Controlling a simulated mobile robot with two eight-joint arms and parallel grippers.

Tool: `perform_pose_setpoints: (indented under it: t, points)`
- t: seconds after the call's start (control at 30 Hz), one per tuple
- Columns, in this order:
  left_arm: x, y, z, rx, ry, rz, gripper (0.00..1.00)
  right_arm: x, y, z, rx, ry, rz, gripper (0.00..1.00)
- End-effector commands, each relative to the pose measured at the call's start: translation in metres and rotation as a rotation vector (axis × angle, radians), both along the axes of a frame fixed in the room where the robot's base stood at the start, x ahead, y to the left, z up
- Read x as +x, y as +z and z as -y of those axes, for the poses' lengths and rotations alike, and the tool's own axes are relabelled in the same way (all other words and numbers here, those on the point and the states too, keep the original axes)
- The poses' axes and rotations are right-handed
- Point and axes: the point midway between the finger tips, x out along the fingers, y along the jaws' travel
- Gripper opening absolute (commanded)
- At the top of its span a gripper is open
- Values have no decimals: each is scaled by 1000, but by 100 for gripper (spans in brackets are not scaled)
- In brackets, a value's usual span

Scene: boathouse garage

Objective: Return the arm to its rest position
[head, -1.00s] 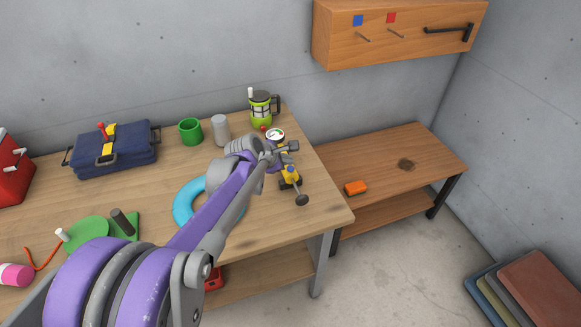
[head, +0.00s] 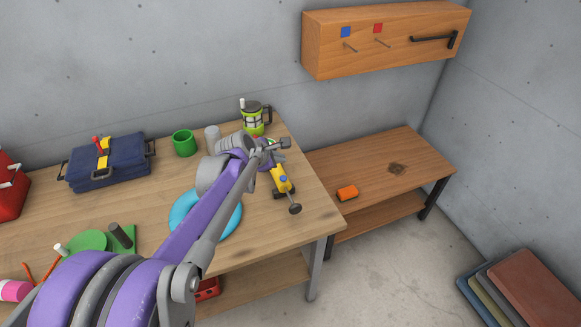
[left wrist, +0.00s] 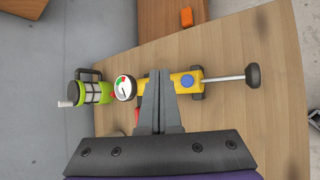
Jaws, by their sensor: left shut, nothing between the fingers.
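My left arm reaches in from the lower left of the head view, over the wooden workbench (head: 325,210). Its gripper (head: 281,147) is above the right part of the bench. In the left wrist view the two fingers of the left gripper (left wrist: 160,75) are together with nothing between them. Beneath them lies a yellow tool (head: 283,182) with a blue knob, a round gauge and a black-ended rod; it also shows in the left wrist view (left wrist: 211,80). The fingers hide part of this tool. My right gripper is in neither view.
Near the gripper stand a green lantern (head: 254,122), a grey cylinder (head: 212,136) and a green cup (head: 184,143). A blue ring (head: 222,217) lies partly behind my arm. A lower table (head: 420,160) holds an orange block (head: 347,193). A wooden cabinet (head: 340,58) hangs above.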

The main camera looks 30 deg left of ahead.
Motion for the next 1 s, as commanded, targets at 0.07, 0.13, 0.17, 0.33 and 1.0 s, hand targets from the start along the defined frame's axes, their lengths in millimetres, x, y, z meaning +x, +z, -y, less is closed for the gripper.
perform_pose_setpoints:
  t: [0.07,0.13,0.17,0.33,1.0]
  points:
    - [0,0,0,0,0,0,0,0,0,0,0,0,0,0]
    - [0,0,0,0,0,0,0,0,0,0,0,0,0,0]
    - [0,0,0,1,-1,0,0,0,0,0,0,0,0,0]
    - [-17,3,21,95,-112,-17,0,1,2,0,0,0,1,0]
    - [-268,-45,154,1333,-1749,-101,0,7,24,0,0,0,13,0]
